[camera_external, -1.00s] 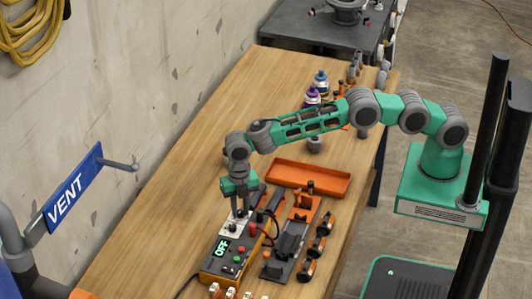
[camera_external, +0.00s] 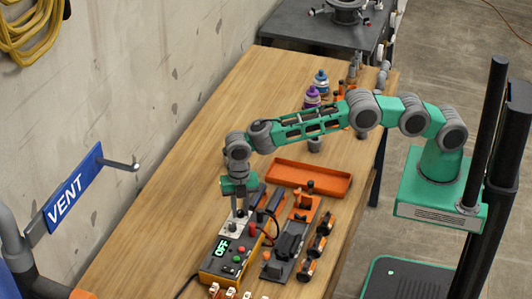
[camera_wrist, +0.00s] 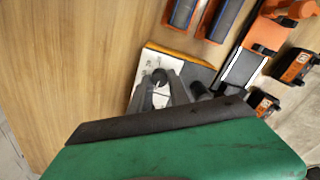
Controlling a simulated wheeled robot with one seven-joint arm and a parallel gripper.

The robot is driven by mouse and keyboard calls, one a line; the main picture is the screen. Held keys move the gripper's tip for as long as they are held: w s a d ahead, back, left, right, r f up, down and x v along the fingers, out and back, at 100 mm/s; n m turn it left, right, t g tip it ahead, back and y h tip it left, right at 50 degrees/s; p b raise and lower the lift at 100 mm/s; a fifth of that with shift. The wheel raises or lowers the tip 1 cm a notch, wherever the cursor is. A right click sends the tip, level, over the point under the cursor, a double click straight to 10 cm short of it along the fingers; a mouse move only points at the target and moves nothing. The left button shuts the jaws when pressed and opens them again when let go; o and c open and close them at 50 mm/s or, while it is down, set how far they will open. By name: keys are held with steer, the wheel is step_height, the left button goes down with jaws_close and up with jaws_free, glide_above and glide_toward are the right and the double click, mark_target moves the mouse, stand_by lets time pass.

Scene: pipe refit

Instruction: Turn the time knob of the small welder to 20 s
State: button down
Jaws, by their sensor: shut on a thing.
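The small welder (camera_external: 222,268) is an orange and dark box near the front of the wooden bench. Its lit display (camera_external: 222,247) reads OFF, with red and green buttons beside it. A white dial plate (camera_external: 236,226) is at its far end; it also shows in the wrist view (camera_wrist: 144,74). The dark time knob (camera_wrist: 159,77) stands on this plate. My gripper (camera_external: 237,213) points down over the plate. In the wrist view, my gripper (camera_wrist: 163,92) has its fingertips closed around the knob. The knob's pointer and the scale marks are too small to read.
A clamp rig (camera_external: 290,243) and several small orange-and-black parts (camera_external: 315,248) lie close to the right of the welder. An orange tray (camera_external: 310,178) sits behind. A black cable loops beside the welder. The bench left of the welder is clear.

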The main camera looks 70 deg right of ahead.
mark_target(239, 212)
steer(key=m+b, duration=0.2)
steer(key=m, duration=0.3)
steer(key=shift+w+b, duration=0.1)
steer(key=shift+b, duration=0.3)
steer(key=m, duration=0.5)
steer(key=shift+m+b, duration=0.3)
steer(key=shift+b, duration=0.1)
steer(key=m, duration=0.6)
steer(key=shift+w, duration=0.1)
steer(key=m, duration=0.5)
steer(key=shift+m, duration=0.4)
steer(key=c, duration=1.2)
jaws_free()
steer(key=shift+c, duration=0.2)
step_height(239, 212, up, 8)
steer(key=shift+f+b, duration=0.1)
steer(key=shift+b, duration=0.4)
